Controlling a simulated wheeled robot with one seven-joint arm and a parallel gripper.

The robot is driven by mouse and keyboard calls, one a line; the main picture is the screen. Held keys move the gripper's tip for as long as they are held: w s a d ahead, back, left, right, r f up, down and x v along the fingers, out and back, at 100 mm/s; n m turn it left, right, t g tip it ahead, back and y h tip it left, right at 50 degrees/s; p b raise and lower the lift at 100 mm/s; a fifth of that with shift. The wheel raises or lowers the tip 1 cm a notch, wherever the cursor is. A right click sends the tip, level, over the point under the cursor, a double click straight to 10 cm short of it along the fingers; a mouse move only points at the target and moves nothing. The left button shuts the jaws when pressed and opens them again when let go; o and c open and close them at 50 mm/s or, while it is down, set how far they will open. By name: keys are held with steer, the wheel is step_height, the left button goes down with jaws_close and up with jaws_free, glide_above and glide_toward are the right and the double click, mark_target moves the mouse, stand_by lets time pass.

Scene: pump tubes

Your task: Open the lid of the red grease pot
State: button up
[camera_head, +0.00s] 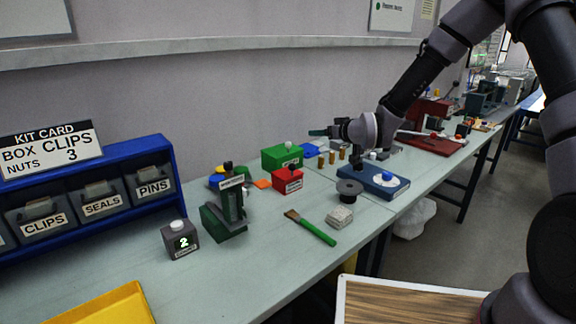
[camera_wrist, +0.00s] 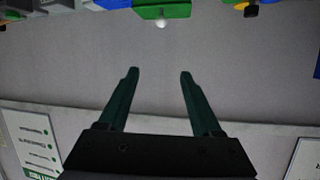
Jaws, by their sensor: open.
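The red grease pot (camera_head: 287,182) is a small red box with a pale label and a dark knob on top. It stands on the bench in the head view, in front of the green box (camera_head: 280,158), and its lid looks closed. I cannot make out the pot in the wrist view. My gripper (camera_head: 318,132) is above the bench, up and to the right of the pot, pointing left. In the wrist view its two dark green fingers (camera_wrist: 159,72) are spread with nothing between them.
The green box with a white knob also shows in the wrist view (camera_wrist: 162,11). A blue plate (camera_head: 373,190) with a white disc, a black spool (camera_head: 349,190), a green-handled brush (camera_head: 311,228) and a dark green press (camera_head: 226,222) stand around the pot. The wall (camera_head: 200,110) is behind.

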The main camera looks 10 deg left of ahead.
steer(key=s+a+f+t+y, duration=0.1)
steer(key=a+f+t+y, duration=0.1)
steer(key=a+f, duration=0.45)
steer(key=m, duration=0.1)
glide_toward(288, 172)
steer(key=w+a+r, duration=0.1)
steer(key=w+r, duration=0.1)
steer(key=shift+a+r+t, duration=0.35)
steer(key=shift+a+t, duration=0.05)
steer(key=x, duration=0.7)
steer(key=shift+w+a, duration=0.2)
jaws_close()
stand_by(0.4)
